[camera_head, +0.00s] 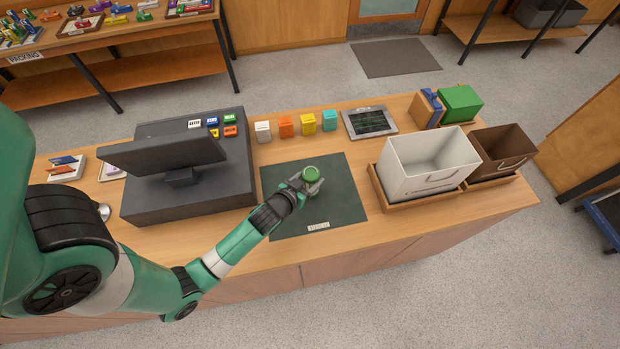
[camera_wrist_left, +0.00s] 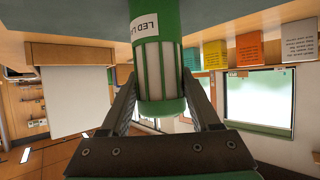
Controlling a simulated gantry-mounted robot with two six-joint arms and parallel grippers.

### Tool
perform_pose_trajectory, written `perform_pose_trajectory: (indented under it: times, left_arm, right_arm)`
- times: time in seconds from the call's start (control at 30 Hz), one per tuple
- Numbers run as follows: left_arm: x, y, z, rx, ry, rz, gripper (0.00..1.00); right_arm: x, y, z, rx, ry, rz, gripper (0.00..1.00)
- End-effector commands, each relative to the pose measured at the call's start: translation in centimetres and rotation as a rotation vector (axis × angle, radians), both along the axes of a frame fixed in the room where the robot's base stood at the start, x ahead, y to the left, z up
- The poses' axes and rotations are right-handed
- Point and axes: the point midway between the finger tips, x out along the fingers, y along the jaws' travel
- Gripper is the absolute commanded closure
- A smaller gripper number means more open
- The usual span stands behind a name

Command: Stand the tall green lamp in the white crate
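The tall green lamp (camera_head: 311,174) stands upright on the dark mat, seen from above in the head view. In the left wrist view, which is upside down, the lamp (camera_wrist_left: 158,70) shows green ends, pale slots and a white label. My left gripper (camera_head: 309,184) has one finger on each side of it, and both fingertips look pressed against its sides. The white crate (camera_head: 407,177) is open and looks empty, right of the mat on a wooden tray. It also shows in the left wrist view (camera_wrist_left: 72,100). My right gripper is out of view.
A brown crate (camera_head: 510,146) stands right of the white one, with green (camera_head: 461,104) and blue boxes behind. Several small coloured boxes (camera_head: 308,122) and a tablet (camera_head: 370,122) line the mat's far side. A monitor (camera_head: 165,152) stands left. The rest of the mat (camera_head: 340,210) is clear.

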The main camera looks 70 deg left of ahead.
Motion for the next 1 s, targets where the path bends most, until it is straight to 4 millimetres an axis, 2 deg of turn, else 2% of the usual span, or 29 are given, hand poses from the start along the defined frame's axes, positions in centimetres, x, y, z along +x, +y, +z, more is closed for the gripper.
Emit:
perform_pose_trajectory:
  times: [0.03, 0.13, 0.17, 0.53, 1.0]
  left_arm:
    - [0.0, 0.0, -0.1, -0.001, 0.002, 0.000, 0.28]
    - [0.0, 0.0, -0.1, -0.001, 0.002, 0.000, 0.10]
    - [0.0, 0.0, -0.1, -0.001, 0.002, 0.000, 0.07]
    - [-0.3, -0.3, 0.4, -0.002, 0.002, 0.000, 0.07]
    - [-7.4, -5.7, 5.0, -0.001, 0.003, -0.004, 0.07]
  right_arm:
    - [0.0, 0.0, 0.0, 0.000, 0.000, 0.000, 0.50]
    - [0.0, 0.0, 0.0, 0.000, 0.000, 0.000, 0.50]
    - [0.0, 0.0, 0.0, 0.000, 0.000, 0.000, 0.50]
    - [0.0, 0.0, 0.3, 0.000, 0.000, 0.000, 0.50]
    - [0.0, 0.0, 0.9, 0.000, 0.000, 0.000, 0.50]
